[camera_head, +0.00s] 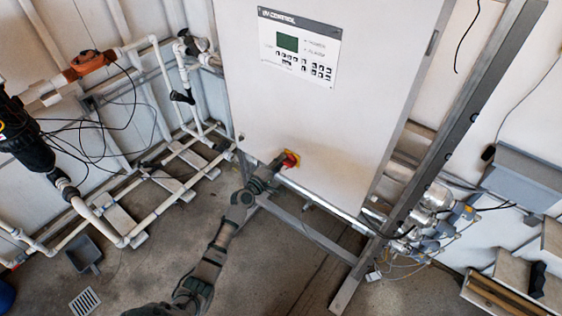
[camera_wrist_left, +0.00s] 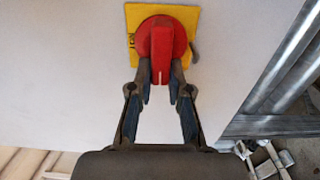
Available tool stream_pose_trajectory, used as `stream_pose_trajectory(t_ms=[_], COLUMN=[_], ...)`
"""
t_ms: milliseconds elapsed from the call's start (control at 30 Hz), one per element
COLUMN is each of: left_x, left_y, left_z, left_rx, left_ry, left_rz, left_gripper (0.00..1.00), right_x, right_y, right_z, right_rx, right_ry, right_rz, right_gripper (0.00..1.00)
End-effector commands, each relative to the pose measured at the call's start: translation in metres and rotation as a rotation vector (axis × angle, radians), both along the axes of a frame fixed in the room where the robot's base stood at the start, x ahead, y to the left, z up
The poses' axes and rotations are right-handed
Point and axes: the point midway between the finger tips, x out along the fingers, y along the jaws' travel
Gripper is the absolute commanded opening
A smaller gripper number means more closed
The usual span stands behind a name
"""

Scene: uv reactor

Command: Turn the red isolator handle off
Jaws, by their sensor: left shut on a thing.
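The red isolator handle (camera_head: 290,159) sits on a yellow plate low on the front of the white control cabinet (camera_head: 300,110). In the left wrist view the round red handle (camera_wrist_left: 162,40) stands in front of the yellow plate (camera_wrist_left: 185,14), with a pale line on its lower grip pointing down in the picture. My left gripper (camera_wrist_left: 161,88) is shut on the handle's grip, one finger on each side. In the head view my left gripper (camera_head: 278,163) reaches the handle from below left and hides part of it. My right gripper is in neither view.
The cabinet stands on a metal frame (camera_head: 305,235) with a slanting post at the right. White pipes (camera_head: 160,215) run along the left wall and floor. A grey box (camera_head: 525,178) and metal fittings are at the right. The floor below the cabinet is mostly clear.

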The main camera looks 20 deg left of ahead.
Motion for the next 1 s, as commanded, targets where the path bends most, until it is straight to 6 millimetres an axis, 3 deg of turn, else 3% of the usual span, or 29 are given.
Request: stream_pose_trajectory(t_ms=[400,433,500,533,833,1000], left_x=[0.0,0.0,0.0,0.0,-0.003,-0.022], left_y=[0.002,0.002,0.002,0.001,0.001,0.008], left_z=[-0.004,-0.004,-0.004,-0.004,-0.002,-0.003], left_rx=[-0.006,-0.005,-0.005,-0.005,-0.006,-0.004], left_ry=[0.009,0.008,0.008,0.008,0.004,0.006], left_rz=[0.003,0.003,0.002,0.002,0.001,0.0], left_gripper=[0.0,0.22,0.4,0.43,0.43,0.43], right_x=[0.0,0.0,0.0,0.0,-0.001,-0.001], right_y=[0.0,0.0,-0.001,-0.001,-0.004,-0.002], right_z=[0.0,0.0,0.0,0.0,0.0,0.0], right_rx=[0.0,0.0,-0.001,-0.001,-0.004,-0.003], right_ry=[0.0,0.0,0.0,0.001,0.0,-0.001], right_rz=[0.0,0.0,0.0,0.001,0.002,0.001], right_gripper=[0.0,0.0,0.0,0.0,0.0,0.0])
